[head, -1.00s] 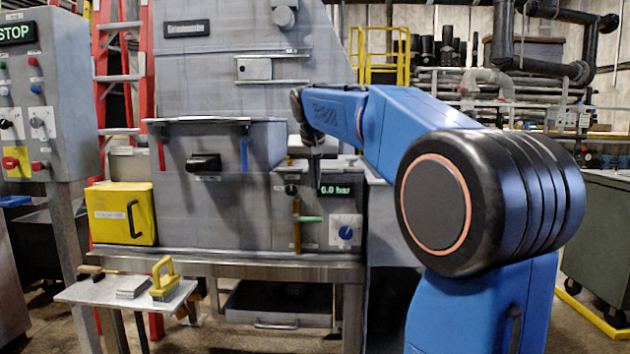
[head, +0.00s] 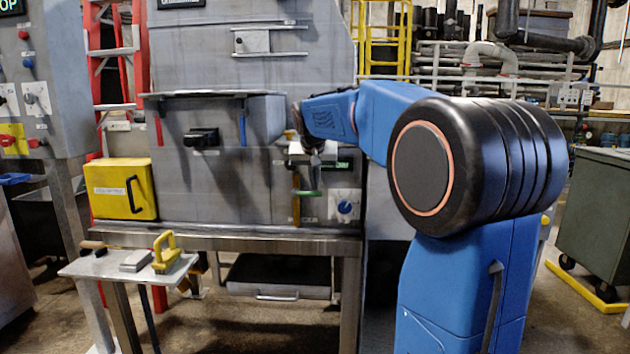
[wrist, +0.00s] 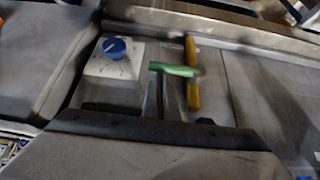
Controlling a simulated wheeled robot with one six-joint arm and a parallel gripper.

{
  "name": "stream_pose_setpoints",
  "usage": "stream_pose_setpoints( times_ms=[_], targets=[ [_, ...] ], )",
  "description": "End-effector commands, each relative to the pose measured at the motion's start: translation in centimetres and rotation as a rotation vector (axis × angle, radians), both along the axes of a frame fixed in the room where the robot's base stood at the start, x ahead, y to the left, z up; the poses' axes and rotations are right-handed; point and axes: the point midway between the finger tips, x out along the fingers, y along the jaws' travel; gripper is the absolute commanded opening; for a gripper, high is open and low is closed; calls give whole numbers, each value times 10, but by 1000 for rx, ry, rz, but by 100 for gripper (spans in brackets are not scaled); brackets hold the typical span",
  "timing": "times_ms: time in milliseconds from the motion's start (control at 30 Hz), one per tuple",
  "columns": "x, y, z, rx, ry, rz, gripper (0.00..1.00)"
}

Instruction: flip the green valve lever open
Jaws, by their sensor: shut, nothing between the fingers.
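The green valve lever (head: 308,193) sticks out sideways to the right from an upright brass-yellow pipe (head: 296,208) on the machine front. In the wrist view the lever (wrist: 174,70) lies beside the yellow pipe (wrist: 193,78), and this picture is blurred and turned around. My gripper (head: 315,160) is shut and empty, just above the lever in the head view. I cannot tell whether it touches the lever. The fingertips are small and dark there, and partly hard to make out.
A panel with a blue knob (head: 345,207) sits right of the lever; the knob also shows in the wrist view (wrist: 114,47). The pressure display (head: 343,166) is partly hidden by my arm. A yellow box (head: 120,190) stands on the left ledge. A small tool shelf (head: 110,265) is below.

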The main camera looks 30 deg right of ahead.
Motion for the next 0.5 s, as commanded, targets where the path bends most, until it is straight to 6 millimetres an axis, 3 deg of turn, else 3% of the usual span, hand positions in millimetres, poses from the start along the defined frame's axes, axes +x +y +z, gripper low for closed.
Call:
stream_pose_setpoints(
  times_ms=[500],
  targets=[
    [-2, -3, -4, 57, -37, -1, 0]
  ],
)
